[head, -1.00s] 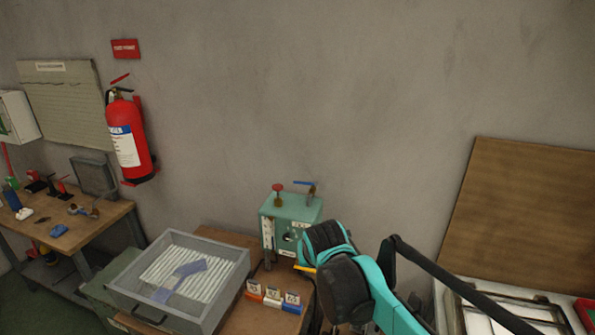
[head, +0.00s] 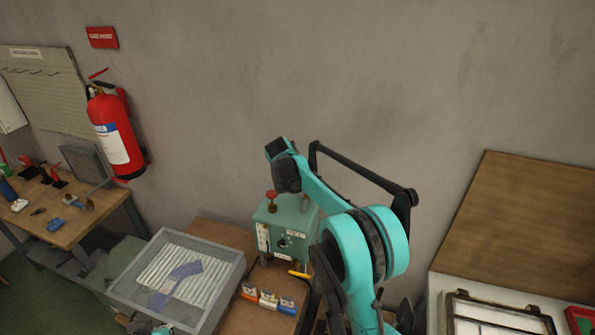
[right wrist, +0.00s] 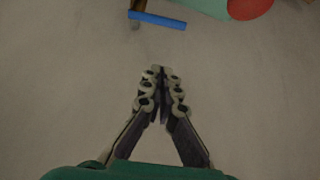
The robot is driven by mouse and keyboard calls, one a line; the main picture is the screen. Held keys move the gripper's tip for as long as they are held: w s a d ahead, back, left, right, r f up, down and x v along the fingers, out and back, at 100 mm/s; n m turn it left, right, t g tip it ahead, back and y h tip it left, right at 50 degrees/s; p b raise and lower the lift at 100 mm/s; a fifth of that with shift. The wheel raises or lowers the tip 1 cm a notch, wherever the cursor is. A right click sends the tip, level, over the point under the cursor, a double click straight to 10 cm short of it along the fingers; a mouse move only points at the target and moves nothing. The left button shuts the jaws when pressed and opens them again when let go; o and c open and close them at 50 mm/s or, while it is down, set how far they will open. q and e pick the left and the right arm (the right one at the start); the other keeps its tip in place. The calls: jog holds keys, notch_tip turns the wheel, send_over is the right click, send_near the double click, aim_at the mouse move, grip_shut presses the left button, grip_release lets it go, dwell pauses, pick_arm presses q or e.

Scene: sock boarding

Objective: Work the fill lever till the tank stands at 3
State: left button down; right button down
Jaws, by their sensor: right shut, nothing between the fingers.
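The green tank unit (head: 270,216) stands against the wall with a red knob (head: 272,197) on top and a white gauge strip (head: 263,238) on its front, too small to read. My right arm hides its right part and the blue-handled lever in the head view. In the right wrist view the blue lever handle (right wrist: 158,20) shows at the top, beside the red knob (right wrist: 250,8). My right gripper (right wrist: 160,70) is shut and empty, below the blue handle in that picture and apart from it.
A yellow handle (head: 299,273) shows low at the unit's front. Several numbered tags (head: 268,299) sit on the bench before it. A fire extinguisher (head: 113,135) hangs on the wall.

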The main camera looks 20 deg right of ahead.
jog(key=w+f, duration=0.1)
jog(key=f, duration=0.1)
jog(key=w+d+f, duration=0.1)
jog(key=f, duration=0.2)
jog(key=w+f+p, duration=0.1)
jog(key=f, duration=0.1)
jog(key=shift+d+f, duration=0.25)
jog(key=shift+f, duration=0.05)
jog(key=shift+s+a, duration=0.2)
jog(key=shift+s, duration=0.25)
pick_arm(q)
jog(key=shift+s+r, duration=0.1)
jog(key=shift+r, duration=0.45)
pick_arm(e)
jog(key=shift+w+f, duration=0.1)
jog(key=shift+f, duration=0.05)
